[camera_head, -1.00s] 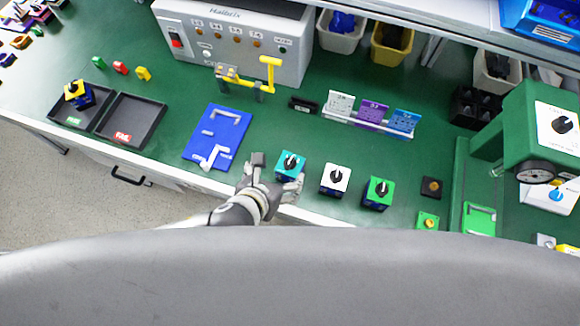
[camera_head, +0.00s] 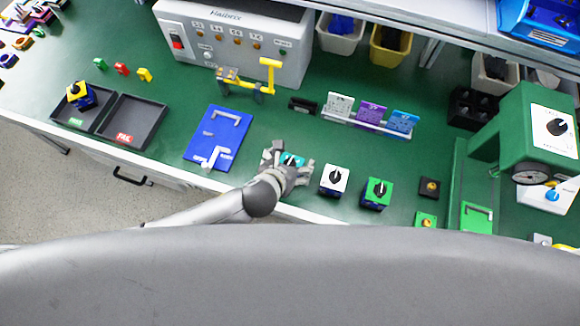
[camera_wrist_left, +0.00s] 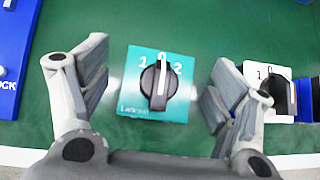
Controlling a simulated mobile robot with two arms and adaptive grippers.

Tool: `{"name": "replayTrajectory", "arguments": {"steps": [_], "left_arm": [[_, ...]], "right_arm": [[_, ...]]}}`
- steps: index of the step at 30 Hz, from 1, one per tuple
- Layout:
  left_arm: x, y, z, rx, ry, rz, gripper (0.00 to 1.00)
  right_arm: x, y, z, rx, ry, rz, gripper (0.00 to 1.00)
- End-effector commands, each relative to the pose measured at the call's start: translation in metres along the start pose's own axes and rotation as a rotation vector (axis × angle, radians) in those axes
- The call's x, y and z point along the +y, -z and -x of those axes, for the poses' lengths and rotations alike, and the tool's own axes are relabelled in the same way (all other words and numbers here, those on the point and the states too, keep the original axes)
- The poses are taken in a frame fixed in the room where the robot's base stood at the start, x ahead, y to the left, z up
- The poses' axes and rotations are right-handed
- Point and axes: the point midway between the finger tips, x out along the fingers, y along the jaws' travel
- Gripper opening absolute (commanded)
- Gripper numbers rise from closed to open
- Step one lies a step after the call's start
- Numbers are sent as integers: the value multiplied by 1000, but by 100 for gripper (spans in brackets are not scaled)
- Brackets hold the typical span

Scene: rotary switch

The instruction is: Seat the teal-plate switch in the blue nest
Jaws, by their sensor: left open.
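The teal-plate switch (camera_head: 291,160) stands on the green bench, with a black knob on a teal face. In the left wrist view its teal plate (camera_wrist_left: 150,97) lies between the two fingers, with a visible gap to each. My left gripper (camera_head: 289,163) is open around it and hides part of it in the head view. It also shows in the left wrist view (camera_wrist_left: 158,92). The blue nest (camera_head: 217,138), a blue plate with white bracket pieces, lies to the left of the gripper. My right gripper is not in view.
A white-plate switch (camera_head: 334,179) stands close to the right of my left gripper, with a green-plate switch (camera_head: 378,192) beyond it. A yellow clamp (camera_head: 265,78) stands behind the nest. Two black trays (camera_head: 130,120) lie at left.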

Motion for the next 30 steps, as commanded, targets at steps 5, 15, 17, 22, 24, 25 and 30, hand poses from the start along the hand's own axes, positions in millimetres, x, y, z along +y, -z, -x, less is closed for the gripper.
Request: {"name": "replayTrajectory", "arguments": {"steps": [5,15,17,22,24,25,30], "left_arm": [[0,0,-2,-1,1,0,82],[0,0,-2,0,1,0,51],[0,0,-2,0,1,0,44],[0,-1,-2,-2,1,0,27],[0,-1,-2,-2,1,0,27],[0,-1,-2,-2,1,0,27],[0,-2,-1,-3,1,0,27]], "right_arm": [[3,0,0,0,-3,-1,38],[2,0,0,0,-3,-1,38],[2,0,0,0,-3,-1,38],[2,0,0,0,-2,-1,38],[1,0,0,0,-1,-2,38],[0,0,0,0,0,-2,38],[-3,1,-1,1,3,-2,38]]}}
